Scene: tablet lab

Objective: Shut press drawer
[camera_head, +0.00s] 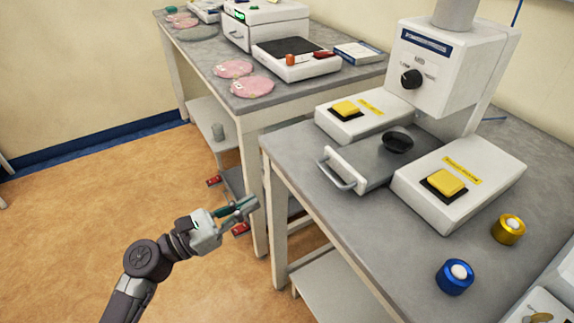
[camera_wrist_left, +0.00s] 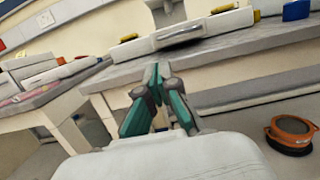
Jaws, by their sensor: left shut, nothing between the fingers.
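The tablet press (camera_head: 437,75) stands on the right table, white with a dark dial. Its grey drawer (camera_head: 372,160) sticks out toward the table's front edge, between two white blocks with yellow buttons. The drawer has a white front with a metal handle (camera_head: 341,172), and a black round die (camera_head: 397,142) sits on its top. The drawer front and handle also show in the left wrist view (camera_wrist_left: 182,36). My left gripper (camera_head: 250,204) is shut and empty, left of the table and apart from the handle. My right gripper is not in view.
A blue-capped container (camera_head: 454,277) and a yellow one (camera_head: 508,229) stand at the table's right. The left table (camera_head: 212,54) holds a scale, pink discs and a white box. An orange-rimmed round object (camera_wrist_left: 290,132) is low at right in the wrist view.

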